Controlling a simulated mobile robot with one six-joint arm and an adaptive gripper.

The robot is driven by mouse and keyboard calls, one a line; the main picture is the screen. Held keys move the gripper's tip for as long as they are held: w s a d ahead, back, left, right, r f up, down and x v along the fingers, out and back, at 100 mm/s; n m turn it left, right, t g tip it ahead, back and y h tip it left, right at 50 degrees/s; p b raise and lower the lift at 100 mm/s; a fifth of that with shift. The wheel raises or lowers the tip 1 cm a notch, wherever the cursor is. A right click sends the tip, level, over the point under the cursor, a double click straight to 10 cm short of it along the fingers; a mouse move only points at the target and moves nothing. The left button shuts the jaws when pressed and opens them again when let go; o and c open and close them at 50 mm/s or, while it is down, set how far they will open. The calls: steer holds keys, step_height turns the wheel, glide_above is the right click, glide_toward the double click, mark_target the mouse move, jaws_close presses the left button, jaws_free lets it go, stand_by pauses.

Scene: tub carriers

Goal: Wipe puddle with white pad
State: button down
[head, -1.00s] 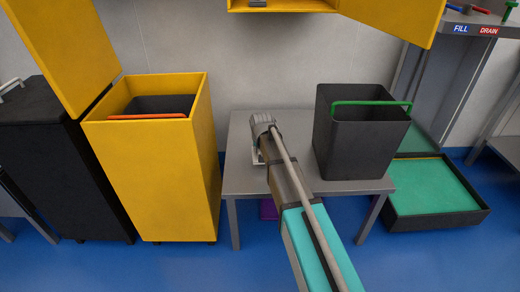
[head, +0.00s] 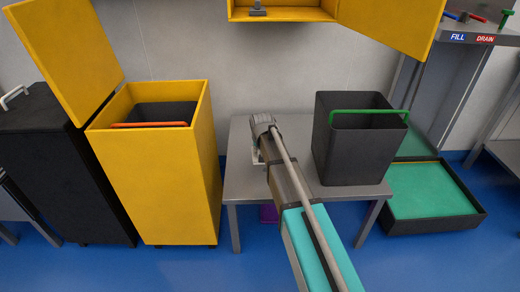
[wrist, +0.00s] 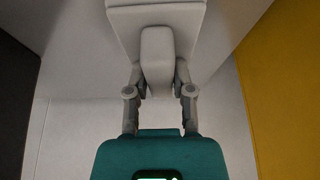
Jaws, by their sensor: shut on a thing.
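In the wrist view my gripper (wrist: 158,88) is closed around an upright pale grip. The grip joins a wide white pad (wrist: 155,18) at the top of that view. In the head view my gripper (head: 262,130) points down at the left part of a grey table (head: 238,185). A small pale edge of the pad (head: 256,158) shows beside it, low over or on the tabletop; I cannot tell if it touches. No puddle is visible; the arm and pad hide part of the tabletop.
A dark bin with a green handle (head: 352,145) stands on the table's right side. An open yellow cart (head: 155,190) stands left of the table. A black-rimmed green tray (head: 430,195) lies at right. A yellow cabinet door (head: 390,22) hangs open above.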

steer(key=shift+r+p, duration=1)
steer(key=shift+r, duration=0.2)
steer(key=shift+s+f, duration=0.1)
steer(key=shift+s+d+f+b, duration=0.2)
steer(key=shift+s+b, duration=0.1)
steer(key=shift+b, duration=0.05)
steer(key=shift+s+f, duration=0.2)
steer(key=shift+s+a, duration=0.2)
steer(key=shift+s, duration=0.05)
steer(key=shift+a, duration=0.1)
steer(key=shift+f, duration=0.1)
